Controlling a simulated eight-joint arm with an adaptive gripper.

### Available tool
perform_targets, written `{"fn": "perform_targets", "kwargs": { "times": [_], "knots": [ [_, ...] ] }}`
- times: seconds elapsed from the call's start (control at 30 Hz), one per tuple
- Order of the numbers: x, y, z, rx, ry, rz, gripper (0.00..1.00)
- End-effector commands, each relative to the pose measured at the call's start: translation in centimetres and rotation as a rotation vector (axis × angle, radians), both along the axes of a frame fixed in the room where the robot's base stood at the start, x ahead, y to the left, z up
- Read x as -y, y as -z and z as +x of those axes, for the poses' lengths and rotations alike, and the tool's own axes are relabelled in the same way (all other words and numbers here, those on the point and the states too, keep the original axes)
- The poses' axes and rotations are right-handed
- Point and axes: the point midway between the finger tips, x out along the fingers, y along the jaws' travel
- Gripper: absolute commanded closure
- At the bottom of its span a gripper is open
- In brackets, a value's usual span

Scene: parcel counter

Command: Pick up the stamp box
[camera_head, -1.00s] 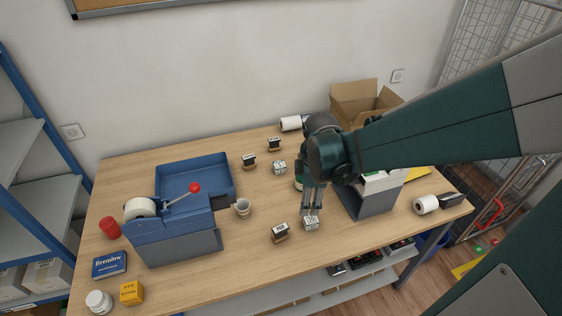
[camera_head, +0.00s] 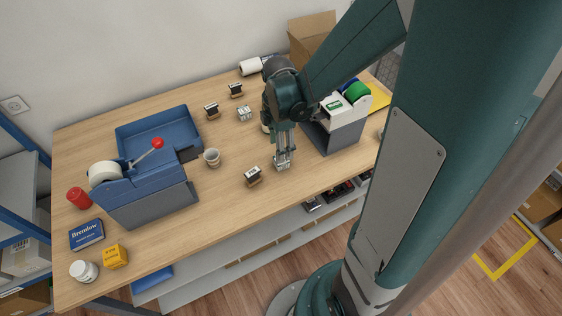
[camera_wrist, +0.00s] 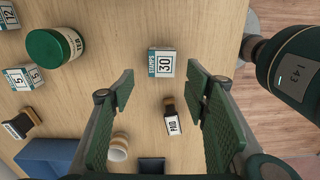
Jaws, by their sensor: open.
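A small white and teal stamp box marked 30 (camera_wrist: 161,63) sits on the wooden table. It also shows in the head view (camera_head: 282,166), right at my fingertips. My gripper (camera_head: 284,157) points down over it. In the wrist view my gripper (camera_wrist: 162,88) is open, with the box ahead between the two green-padded fingers and nothing held. I cannot tell whether the fingertips touch the box. Another similar box marked 5 (camera_wrist: 24,77) stands farther left; it shows in the head view (camera_head: 244,113). A third, marked 12 (camera_wrist: 8,14), is cut off at the wrist view's edge.
A PAID hand stamp (camera_wrist: 172,118) stands close to the box. A green-lidded tea tin (camera_wrist: 55,47) is nearby. A mug (camera_head: 212,158) and a blue tape dispenser (camera_head: 150,200) are left. A grey holder (camera_head: 335,138) stands right. The table's front edge is close.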

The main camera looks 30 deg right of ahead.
Motion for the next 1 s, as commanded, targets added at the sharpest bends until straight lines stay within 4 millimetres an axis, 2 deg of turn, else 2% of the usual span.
{"fn": "perform_targets", "kwargs": {
  "times": [0.4,1.0],
  "knots": [
    [0.0,2.3,0.0,0.0,0.001,0.0,0.54],
    [0.0,3.1,0.0,0.0,0.001,0.0,0.54]
  ]
}}
